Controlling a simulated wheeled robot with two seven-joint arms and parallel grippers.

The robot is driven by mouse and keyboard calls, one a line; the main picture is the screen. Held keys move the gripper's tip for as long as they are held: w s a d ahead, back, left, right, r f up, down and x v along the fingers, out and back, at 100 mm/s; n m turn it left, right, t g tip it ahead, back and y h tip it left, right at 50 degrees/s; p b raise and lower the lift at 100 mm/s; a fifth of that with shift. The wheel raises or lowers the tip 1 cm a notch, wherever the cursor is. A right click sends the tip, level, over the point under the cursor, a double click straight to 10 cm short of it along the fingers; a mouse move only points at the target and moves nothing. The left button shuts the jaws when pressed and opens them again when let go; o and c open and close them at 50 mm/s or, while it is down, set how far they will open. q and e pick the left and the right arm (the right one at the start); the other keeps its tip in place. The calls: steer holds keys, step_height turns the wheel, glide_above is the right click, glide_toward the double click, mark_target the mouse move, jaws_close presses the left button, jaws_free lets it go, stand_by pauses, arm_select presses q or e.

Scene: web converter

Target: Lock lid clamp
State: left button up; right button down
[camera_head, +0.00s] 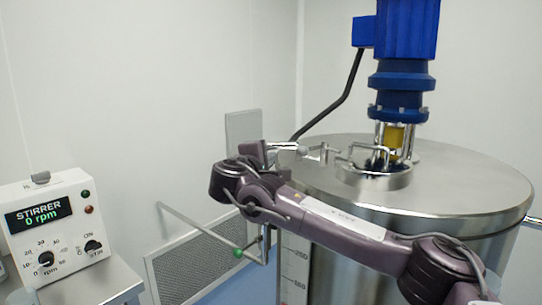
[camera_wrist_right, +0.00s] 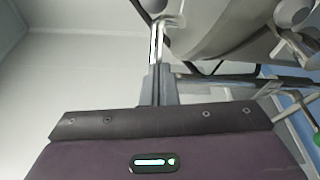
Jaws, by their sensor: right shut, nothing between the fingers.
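The steel tank's round lid (camera_head: 440,175) fills the right of the head view. A small metal clamp (camera_head: 324,152) with a short bar stands at its left rim, partly behind my right gripper. My right gripper (camera_head: 298,148) is shut and empty, held at the lid's left edge, its fingers pointing right toward the clamp. In the right wrist view, the shut fingers (camera_wrist_right: 158,84) end close to a bent metal rod (camera_wrist_right: 165,35), likely part of the clamp. I cannot tell whether they touch. My left gripper is not in view.
A stirrer control box (camera_head: 45,225) reading 0 rpm sits at the left. A green knob (camera_head: 238,253) on a rod is below my right arm. A grille (camera_head: 190,270) is on the wall.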

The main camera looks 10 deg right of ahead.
mark_target(313, 148)
steer(key=shift+w+d+r+p, duration=0.1)
steer(key=shift+w+d+p, duration=0.45)
steer(key=shift+d+p, duration=0.3)
steer(key=shift+w+d+r+p, duration=0.1)
steer(key=shift+w+d+p, duration=0.55)
steer(key=shift+d, duration=0.45)
steer(key=shift+w+d+p, duration=0.45)
steer(key=shift+d+p, duration=0.35)
steer(key=shift+d, duration=0.15)
steer(key=shift+s+d, duration=0.25)
steer(key=shift+s, duration=0.25)
steer(key=shift+f, duration=0.1)
